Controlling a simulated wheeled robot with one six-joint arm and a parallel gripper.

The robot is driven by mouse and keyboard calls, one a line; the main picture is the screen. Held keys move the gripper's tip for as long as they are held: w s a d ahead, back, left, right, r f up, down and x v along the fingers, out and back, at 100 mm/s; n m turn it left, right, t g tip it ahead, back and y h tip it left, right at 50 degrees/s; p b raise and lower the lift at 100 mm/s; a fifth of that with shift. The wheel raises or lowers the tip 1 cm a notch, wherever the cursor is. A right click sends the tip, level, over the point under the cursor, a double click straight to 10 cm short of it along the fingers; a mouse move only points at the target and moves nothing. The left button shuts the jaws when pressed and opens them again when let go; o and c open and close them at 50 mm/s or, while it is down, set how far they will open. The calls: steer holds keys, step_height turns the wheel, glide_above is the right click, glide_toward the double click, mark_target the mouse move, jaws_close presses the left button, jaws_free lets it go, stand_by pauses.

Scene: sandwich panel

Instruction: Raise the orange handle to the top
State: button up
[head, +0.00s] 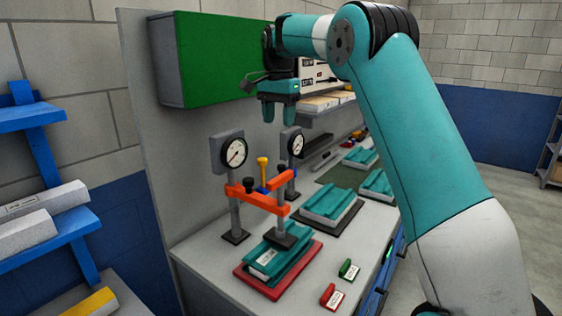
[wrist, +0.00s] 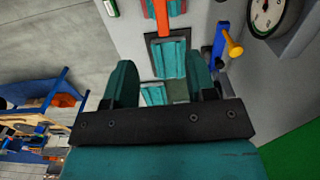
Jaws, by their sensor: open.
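An orange bar frame (head: 258,199) is on the near press in the head view, spanning between posts above a teal block (head: 272,262) on a red plate (head: 243,275). An orange strip of it shows at the top of the wrist view (wrist: 162,18). A blue lever with a yellow knob (head: 262,163) stands upright by the frame; the knob also shows in the wrist view (wrist: 235,49). My gripper (head: 279,111) is open and empty, above and apart from the press. Its two teal fingers (wrist: 160,78) point toward the bench in the wrist view.
Two round gauges (head: 234,152) (head: 291,144) stand on posts close to the lever. A green cabinet (head: 215,60) hangs on the back panel beside my gripper. Teal blocks (head: 330,203) lie farther along the bench. Red (head: 332,297) and green (head: 348,269) tags lie at the front.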

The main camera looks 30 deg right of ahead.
steer(key=p, duration=0.3)
glide_toward(281, 176)
steer(key=shift+m, duration=0.3)
step_height(281, 176, down, 10)
steer(key=shift+a+r, duration=0.1)
steer(key=shift+r, duration=0.05)
steer(key=shift+c, duration=0.5)
